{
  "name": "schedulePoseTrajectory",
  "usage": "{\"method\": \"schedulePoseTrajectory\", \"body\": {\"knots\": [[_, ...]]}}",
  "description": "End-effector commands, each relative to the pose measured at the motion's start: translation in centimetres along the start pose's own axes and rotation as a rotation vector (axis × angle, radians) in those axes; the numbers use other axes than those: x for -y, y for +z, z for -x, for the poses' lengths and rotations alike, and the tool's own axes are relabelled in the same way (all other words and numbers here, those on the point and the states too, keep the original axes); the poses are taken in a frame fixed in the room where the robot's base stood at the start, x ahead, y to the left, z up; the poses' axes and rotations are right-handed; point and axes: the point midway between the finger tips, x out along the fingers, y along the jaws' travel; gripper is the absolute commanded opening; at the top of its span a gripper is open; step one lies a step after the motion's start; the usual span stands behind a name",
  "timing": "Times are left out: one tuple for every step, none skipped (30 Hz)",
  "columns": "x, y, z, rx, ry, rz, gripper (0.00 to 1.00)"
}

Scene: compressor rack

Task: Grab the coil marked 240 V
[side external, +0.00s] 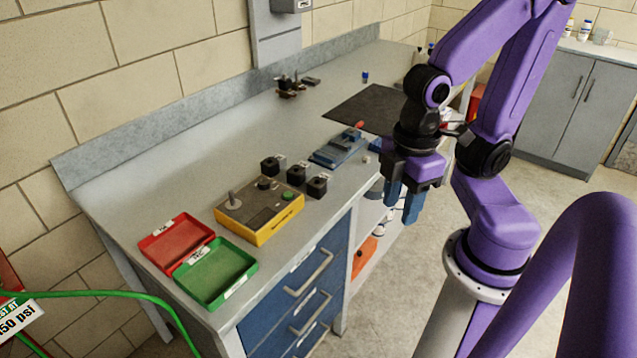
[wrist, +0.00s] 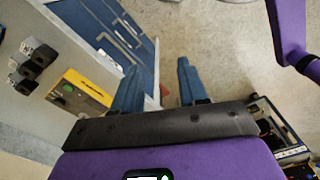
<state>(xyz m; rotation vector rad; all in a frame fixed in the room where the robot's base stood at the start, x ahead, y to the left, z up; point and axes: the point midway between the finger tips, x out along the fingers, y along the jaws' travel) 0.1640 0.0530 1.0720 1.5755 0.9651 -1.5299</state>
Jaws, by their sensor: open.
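Three small black block-shaped coils stand in a loose group on the grey bench: one at the back left (side external: 270,165), one in the middle (side external: 296,174) and one at the front right (side external: 317,186). The group also shows at the upper left of the wrist view, with one coil (wrist: 42,52) nearest the bench edge. Their markings are too small to read, so I cannot tell which is 240 V. My gripper (side external: 401,204) has blue fingers pointing down, open and empty, beyond the bench's front edge and right of the coils. The fingers are apart in the wrist view (wrist: 158,85).
A yellow control box (side external: 259,210) sits left of the coils. Red (side external: 177,243) and green (side external: 216,272) trays lie further left. A blue device (side external: 338,148) and dark mat (side external: 365,108) lie right of and behind the coils. Blue drawers (side external: 300,290) are below.

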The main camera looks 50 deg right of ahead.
Motion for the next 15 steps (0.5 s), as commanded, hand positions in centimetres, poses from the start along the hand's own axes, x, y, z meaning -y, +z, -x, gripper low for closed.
{"method": "schedulePoseTrajectory", "body": {"knots": [[0.0,0.0,0.0,0.0,0.0,0.0,0.43],[0.0,0.0,0.0,0.0,0.0,0.0,0.43],[0.0,0.0,0.0,0.0,0.0,0.0,0.43],[0.0,0.0,0.0,0.0,0.0,0.0,0.43],[0.0,0.0,0.0,0.0,0.0,0.0,0.43],[0.0,0.0,0.0,0.0,0.0,0.0,0.43],[0.0,0.0,0.0,0.0,0.0,0.0,0.43],[0.0,0.0,0.0,0.0,0.0,0.0,0.43],[0.0,0.0,0.0,0.0,0.0,0.0,0.43],[0.0,0.0,0.0,0.0,0.0,0.0,0.43],[0.0,0.0,0.0,0.0,0.0,0.0,0.52],[0.0,0.0,0.0,0.0,0.0,0.0,0.65],[0.0,0.0,0.0,0.0,0.0,0.0,0.74],[0.0,0.0,0.0,0.0,0.0,0.0,0.74],[0.0,0.0,0.0,0.0,0.0,0.0,0.74]]}}
